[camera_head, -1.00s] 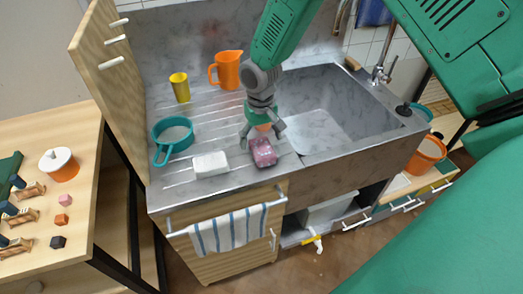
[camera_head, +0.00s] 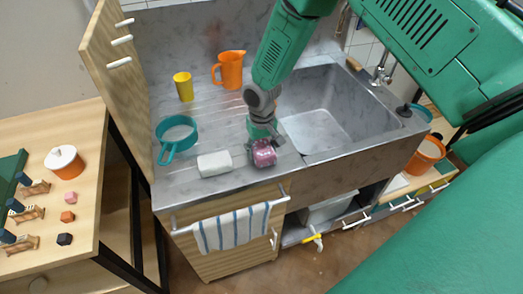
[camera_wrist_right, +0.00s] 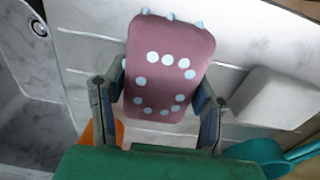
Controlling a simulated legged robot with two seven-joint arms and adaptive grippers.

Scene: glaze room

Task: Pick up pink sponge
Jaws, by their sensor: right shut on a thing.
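The pink sponge (camera_head: 264,154) is on the drainboard side of the sink counter, near the front edge. In the right wrist view the sponge (camera_wrist_right: 168,65) is a rounded pink block with pale blue dots, sitting between both fingers. My right gripper (camera_head: 262,143) is shut on the sponge from above; the wrist view shows a finger of the gripper (camera_wrist_right: 165,100) against each side. I cannot tell whether the sponge is clear of the counter. My left gripper is not in view.
A white block (camera_head: 215,164) lies just left of the sponge. A teal pan (camera_head: 169,152), a yellow cup (camera_head: 183,88) and an orange jug (camera_head: 230,70) stand behind and left. The sink basin (camera_head: 325,120) is to the right. A striped towel (camera_head: 232,229) hangs in front.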

